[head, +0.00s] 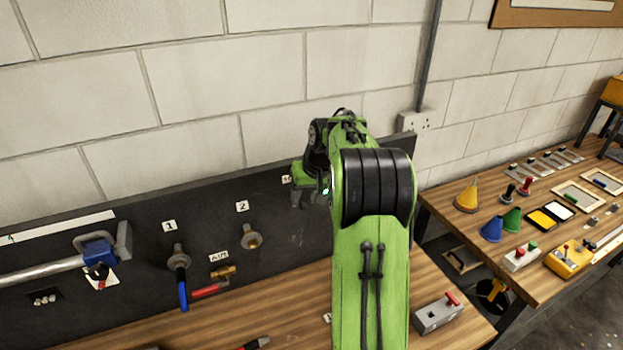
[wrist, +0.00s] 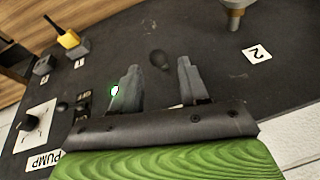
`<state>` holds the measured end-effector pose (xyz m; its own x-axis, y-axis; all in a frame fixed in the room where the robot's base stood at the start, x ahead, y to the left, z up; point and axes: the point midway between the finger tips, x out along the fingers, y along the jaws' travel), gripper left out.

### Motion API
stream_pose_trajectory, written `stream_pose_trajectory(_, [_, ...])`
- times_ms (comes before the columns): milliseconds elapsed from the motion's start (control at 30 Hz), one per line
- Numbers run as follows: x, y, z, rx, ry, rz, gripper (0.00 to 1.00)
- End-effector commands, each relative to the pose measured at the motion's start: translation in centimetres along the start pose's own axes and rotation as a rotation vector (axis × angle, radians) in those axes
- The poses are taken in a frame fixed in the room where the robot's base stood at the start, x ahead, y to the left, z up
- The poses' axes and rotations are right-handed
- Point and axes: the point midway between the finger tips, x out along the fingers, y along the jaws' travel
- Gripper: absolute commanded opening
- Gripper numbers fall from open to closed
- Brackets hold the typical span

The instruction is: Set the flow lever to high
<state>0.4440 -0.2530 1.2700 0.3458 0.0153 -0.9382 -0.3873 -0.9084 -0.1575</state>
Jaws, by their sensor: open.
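No label reading flow is legible, so I cannot tell which control is the flow lever. In the wrist view, a small dark rounded knob (wrist: 160,60) shows between and beyond my fingertips on the black panel. In the head view my gripper (head: 299,198) is in front of the panel, partly hidden by my arm.
The black panel (head: 140,215) carries a blue-handled valve (head: 181,285) marked 1, fitting 2 (head: 251,239) and a red-handled AIR valve (head: 208,290). The wrist view shows a PUMP dial (wrist: 36,124). A grey box (head: 435,317) with a red lever sits on the bench, right of my arm.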

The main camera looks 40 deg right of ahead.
Motion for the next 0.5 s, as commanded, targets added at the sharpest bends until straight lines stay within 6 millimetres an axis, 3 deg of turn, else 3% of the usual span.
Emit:
stream_pose_trajectory(100, [-3.6,0.1,-0.1,-0.001,0.006,0.002,0.44])
stream_pose_trajectory(300, [-8.8,0.1,-0.1,-0.001,0.006,0.002,0.44])
stream_pose_trajectory(500, [-11.2,0.0,-0.1,-0.001,0.003,0.000,0.44])
